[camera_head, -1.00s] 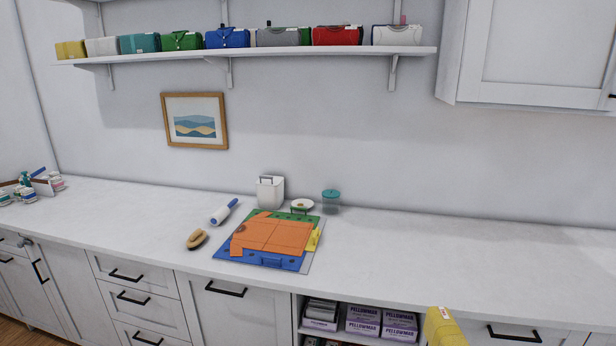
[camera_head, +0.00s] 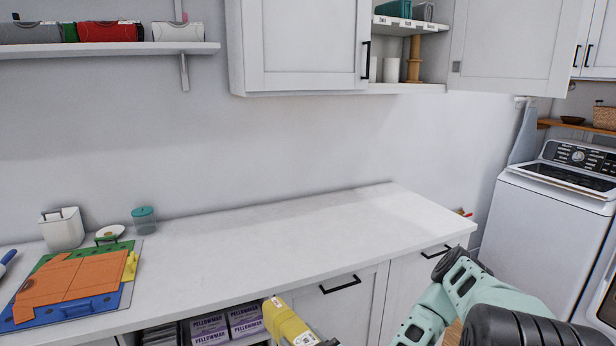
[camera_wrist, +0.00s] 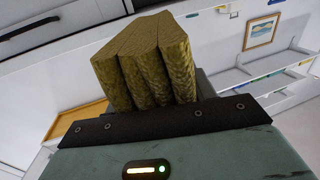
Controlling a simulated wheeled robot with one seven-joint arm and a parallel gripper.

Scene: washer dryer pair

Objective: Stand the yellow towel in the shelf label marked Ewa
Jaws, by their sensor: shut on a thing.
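The yellow towel (camera_head: 286,324), a folded block with a pale label, is at the bottom middle of the head view. In the wrist view the towel (camera_wrist: 145,65) shows as several thick folds standing out of my gripper (camera_wrist: 155,108), which is shut on its lower end. My gripper is mostly cut off or hidden in the head view. A white label strip (camera_head: 406,23) with several names runs along a shelf in the open wall cabinet at the top; its print is small, and the left name looks like Ewa. A teal folded item (camera_head: 394,9) sits behind the strip.
The cabinet door (camera_head: 508,45) stands open to the right. The counter (camera_head: 290,245) is clear at its middle and right. A colourful board (camera_head: 75,280), white bin (camera_head: 62,229) and teal-lidded jar (camera_head: 144,219) are at left. A washer (camera_head: 555,215) stands at right.

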